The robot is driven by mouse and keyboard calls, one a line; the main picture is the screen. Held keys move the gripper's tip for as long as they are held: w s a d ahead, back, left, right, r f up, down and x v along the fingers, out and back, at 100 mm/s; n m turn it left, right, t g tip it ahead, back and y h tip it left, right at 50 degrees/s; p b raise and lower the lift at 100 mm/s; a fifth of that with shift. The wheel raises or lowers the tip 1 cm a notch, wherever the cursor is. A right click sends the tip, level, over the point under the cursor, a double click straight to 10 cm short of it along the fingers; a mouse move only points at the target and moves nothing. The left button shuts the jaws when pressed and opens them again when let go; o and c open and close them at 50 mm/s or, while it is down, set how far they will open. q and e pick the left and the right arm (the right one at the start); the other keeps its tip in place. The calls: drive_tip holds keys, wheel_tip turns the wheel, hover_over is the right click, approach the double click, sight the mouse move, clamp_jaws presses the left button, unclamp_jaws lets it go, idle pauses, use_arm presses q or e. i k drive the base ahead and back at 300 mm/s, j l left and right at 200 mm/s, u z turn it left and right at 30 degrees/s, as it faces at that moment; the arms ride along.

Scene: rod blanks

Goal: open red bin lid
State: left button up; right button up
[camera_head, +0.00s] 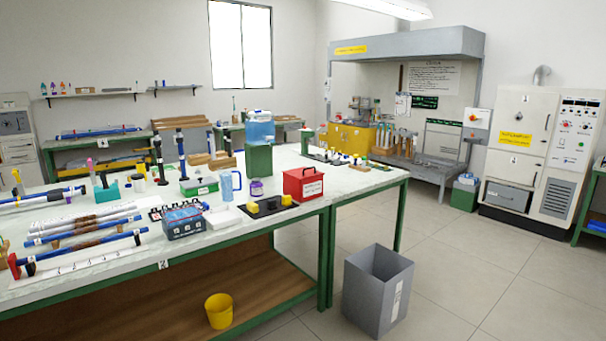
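The red bin (303,185) stands on the white-topped workbench near its right end. It is a small red box with a white label on its front. Its red lid (304,172) looks closed, with a handle on top. Neither of my grippers shows in the head view, and nothing touches the bin.
A black tray with yellow items (266,207), a blue jug (230,186) and a green block under a blue tank (259,158) stand close to the bin. Rods (85,230) lie at the left. A grey waste bin (377,290) stands on the floor, with open floor to its right.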

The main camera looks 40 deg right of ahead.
sight(304, 172)
drive_tip(key=i+l+z, duration=0.15)
drive_tip(key=i+l, duration=2.4)
